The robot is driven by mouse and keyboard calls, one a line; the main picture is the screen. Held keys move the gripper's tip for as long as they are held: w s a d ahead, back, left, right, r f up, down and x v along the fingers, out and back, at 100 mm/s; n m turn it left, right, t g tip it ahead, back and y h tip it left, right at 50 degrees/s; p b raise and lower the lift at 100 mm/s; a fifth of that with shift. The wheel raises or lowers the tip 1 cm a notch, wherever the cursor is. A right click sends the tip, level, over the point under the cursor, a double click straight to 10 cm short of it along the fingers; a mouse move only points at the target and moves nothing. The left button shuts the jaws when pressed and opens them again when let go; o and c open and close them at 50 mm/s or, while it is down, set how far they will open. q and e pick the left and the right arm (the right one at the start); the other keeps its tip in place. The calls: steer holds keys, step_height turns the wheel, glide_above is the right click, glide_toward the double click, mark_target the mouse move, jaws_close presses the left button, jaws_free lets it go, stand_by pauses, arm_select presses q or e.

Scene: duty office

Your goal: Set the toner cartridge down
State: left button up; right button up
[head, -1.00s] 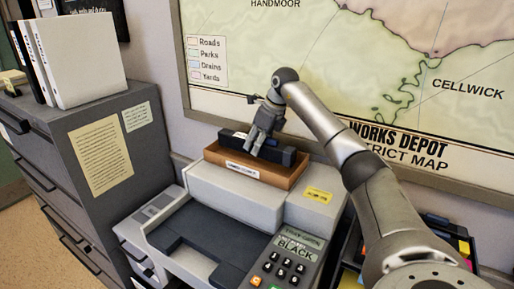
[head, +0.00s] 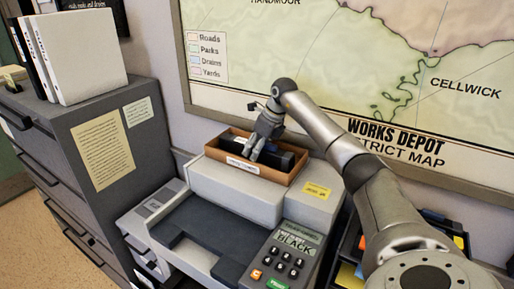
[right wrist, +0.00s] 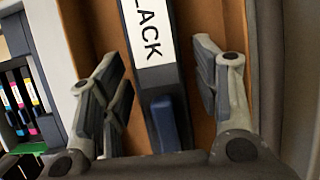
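The toner cartridge (head: 284,159) is a long dark block lying inside a shallow wooden tray (head: 282,177) on top of the printer. In the right wrist view the cartridge (right wrist: 152,75) shows a white label ending in "LACK" and a blue tab. My right gripper (head: 254,148) reaches down into the tray over the cartridge. In the right wrist view the fingers of my right gripper (right wrist: 160,75) stand apart on either side of the cartridge, with brown tray floor showing between. The cartridge's far end is out of the wrist view. My left gripper is not in view.
The grey printer (head: 240,190) has a keypad and a display reading "BLACK". A dark filing cabinet (head: 95,190) with white binders (head: 80,55) stands at left. The wall map (head: 330,60) is close behind the tray. A dark holder with coloured items (head: 350,270) is at right.

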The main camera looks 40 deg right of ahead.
steer(key=shift+r, duration=0.15)
steer(key=shift+d+r, duration=0.1)
steer(key=shift+r, duration=0.05)
steer(key=b+v, duration=0.4)
steer(key=v, duration=0.6)
steer(key=shift+s+r, duration=0.2)
steer(key=shift+r, duration=0.05)
steer(key=shift+s+r, duration=0.2)
steer(key=shift+r, duration=0.25)
steer(key=shift+f, duration=0.1)
